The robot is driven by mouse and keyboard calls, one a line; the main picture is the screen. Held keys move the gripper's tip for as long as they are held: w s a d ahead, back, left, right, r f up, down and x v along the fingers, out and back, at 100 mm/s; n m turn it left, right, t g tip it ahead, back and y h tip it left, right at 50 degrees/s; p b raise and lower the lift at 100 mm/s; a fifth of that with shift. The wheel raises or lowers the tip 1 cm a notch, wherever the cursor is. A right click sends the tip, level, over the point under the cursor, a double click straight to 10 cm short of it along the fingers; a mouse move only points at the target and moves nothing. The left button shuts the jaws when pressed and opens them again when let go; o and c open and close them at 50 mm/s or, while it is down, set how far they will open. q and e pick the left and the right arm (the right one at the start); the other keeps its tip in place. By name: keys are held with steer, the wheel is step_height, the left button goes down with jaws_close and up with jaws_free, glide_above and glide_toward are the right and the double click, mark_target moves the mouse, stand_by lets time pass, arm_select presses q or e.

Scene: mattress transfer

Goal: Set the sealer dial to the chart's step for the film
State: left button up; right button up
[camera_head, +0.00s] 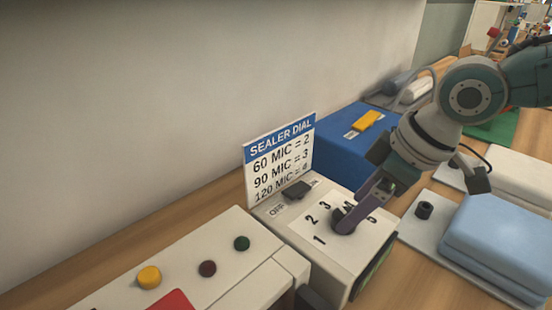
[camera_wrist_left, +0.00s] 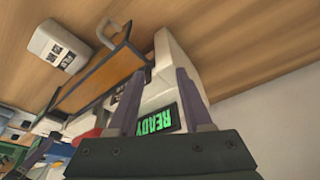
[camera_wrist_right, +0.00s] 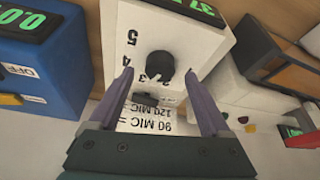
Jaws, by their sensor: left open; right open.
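The chart (camera_head: 280,160) stands against the wall behind the sealer and reads 60 MIC = 2, 90 MIC = 3; the last line's number is blurred. The sealer (camera_head: 330,262) has numbers around a dark dial knob (camera_head: 343,224). The dial's pointer direction cannot be told. My right gripper (camera_wrist_right: 158,74) is open, its fingers reaching down toward the knob, which appears between the fingertips in the right wrist view (camera_wrist_right: 160,65). Contact cannot be told. My left gripper (camera_wrist_left: 159,78) is open and empty. A white item (camera_wrist_left: 60,42) in the left wrist view has a label too small to read.
A cream machine (camera_head: 220,262) with buttons stands at the front. A blue box (camera_head: 340,140) stands behind the sealer, and light blue folded pads (camera_head: 500,235) lie to its right. A green READY display (camera_wrist_left: 155,121) and an orange-brown tray (camera_wrist_left: 100,78) show in the left wrist view.

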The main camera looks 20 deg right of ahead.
mark_target(340, 212)
steer(key=shift+x, duration=1.2)
steer(key=shift+w, duration=0.1)
jaws_close()
